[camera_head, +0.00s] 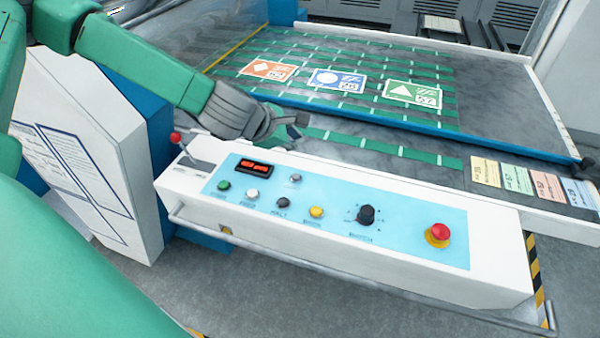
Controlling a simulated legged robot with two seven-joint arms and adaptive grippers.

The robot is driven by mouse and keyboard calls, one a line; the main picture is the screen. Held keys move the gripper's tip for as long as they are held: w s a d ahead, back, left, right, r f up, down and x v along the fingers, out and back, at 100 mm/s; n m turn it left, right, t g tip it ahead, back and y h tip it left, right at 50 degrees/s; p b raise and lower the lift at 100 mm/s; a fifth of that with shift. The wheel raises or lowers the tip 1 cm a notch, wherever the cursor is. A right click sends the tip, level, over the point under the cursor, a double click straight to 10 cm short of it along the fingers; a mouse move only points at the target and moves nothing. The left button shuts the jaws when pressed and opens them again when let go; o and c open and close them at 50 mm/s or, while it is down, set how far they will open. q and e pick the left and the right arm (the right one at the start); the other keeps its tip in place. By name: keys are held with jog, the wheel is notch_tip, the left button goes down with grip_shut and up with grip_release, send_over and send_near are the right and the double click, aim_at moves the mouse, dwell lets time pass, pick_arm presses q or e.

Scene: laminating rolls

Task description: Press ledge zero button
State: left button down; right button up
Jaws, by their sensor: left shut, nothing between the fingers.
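The control ledge (350,270) is a long white box with a light-blue panel. On the panel are a green button (224,185), a white button (252,194), a black button (283,202) and a yellow button (316,212). A small grey button (295,178) sits above the black one. The labels are too blurred for me to tell which button is zero. My left gripper (298,122) is shut and empty, just beyond the panel's far edge and above the belt, apart from the buttons. My right gripper is out of view.
The ledge also carries a red display (254,166), a red-tipped lever (175,137), a black knob (367,215) and a red mushroom button (438,234). Beyond, printed cards (338,80) lie on the green-striped belt. Coloured cards (517,178) lie at the right.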

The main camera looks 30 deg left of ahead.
pick_arm(q)
jog(key=a+f, duration=0.1)
jog(key=b, duration=0.5)
send_over(297, 176)
notch_tip(297, 176, down, 4)
jog(key=shift+d+f, duration=0.15)
jog(key=shift+f, duration=0.1)
notch_tip(297, 176, down, 3)
jog(key=shift+b, duration=1.25)
jog(key=shift+a+f, duration=0.3)
jog(key=shift+a, duration=0.1)
jog(key=shift+a+f, duration=0.1)
jog(key=shift+a, duration=0.3)
jog(key=shift+d, duration=0.45)
jog(key=shift+d+r, duration=0.2)
jog(key=shift+d, duration=0.1)
jog(key=shift+a+f, duration=0.15)
jog(key=shift+a, duration=0.45)
jog(key=shift+d, duration=0.45)
jog(key=shift+a+f+b, duration=0.2)
jog(key=shift+f+b, duration=0.1)
jog(key=shift+b, duration=0.1)
jog(key=shift+a, duration=0.2)
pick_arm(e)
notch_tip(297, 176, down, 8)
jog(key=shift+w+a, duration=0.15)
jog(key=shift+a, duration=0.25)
